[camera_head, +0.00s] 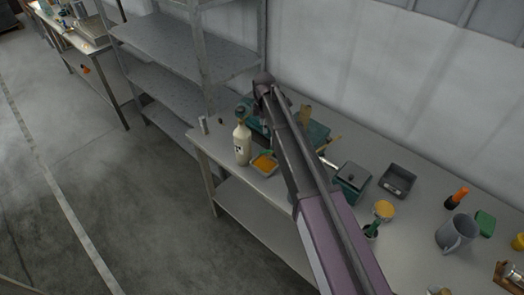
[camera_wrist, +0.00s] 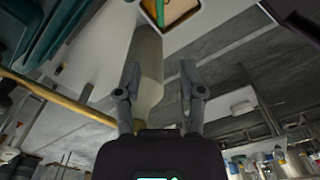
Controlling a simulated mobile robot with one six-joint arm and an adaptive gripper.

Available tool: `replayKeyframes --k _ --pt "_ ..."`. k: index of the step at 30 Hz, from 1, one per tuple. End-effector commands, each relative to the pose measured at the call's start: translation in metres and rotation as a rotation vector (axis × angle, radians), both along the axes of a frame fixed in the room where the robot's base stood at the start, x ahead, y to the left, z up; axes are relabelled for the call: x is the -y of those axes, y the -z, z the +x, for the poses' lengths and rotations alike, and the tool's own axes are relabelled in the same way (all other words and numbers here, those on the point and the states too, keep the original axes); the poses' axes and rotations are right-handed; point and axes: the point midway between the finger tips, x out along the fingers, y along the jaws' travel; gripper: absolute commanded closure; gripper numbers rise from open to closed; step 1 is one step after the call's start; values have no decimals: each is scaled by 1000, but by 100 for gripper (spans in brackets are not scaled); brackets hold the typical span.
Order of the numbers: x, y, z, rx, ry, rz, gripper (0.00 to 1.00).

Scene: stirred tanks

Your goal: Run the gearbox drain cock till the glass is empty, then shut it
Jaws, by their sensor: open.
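A teal machine (camera_head: 318,131), which may be the gearbox, stands at the back of the bench, largely covered by my arm. Its teal body also fills the upper left of the wrist view (camera_wrist: 60,30). I cannot make out the drain cock or the level in the glass. A tray with orange contents (camera_head: 264,163) sits in front of the machine; it also shows at the top of the wrist view (camera_wrist: 178,8). My gripper (camera_wrist: 160,78) is open, with nothing clearly held; a pale cylinder (camera_wrist: 147,55) is visible beyond its fingers.
A cream bottle (camera_head: 242,145) stands left of the tray. A teal lidded box (camera_head: 349,180), a dark grey tray (camera_head: 397,180), a grey mug (camera_head: 456,233) and an orange-topped bottle (camera_head: 458,198) stand to the right. A tan rod (camera_wrist: 55,98) crosses the wrist view's left. Metal shelving (camera_head: 185,45) adjoins the bench.

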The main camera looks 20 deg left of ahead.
Motion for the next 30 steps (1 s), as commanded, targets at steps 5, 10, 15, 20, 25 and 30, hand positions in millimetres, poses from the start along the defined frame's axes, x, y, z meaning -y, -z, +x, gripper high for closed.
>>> replayKeyframes --k 5,10,15,20,25,30 --pt "-2 -1 -1 0 -3 0 49" --pt "-3 1 -2 0 -4 0 49" --pt "-4 6 -2 0 -5 0 49" --pt "-4 16 -2 0 -5 0 49" --pt "-4 28 -2 0 -5 0 49" --pt "-4 41 -3 0 -6 0 49"
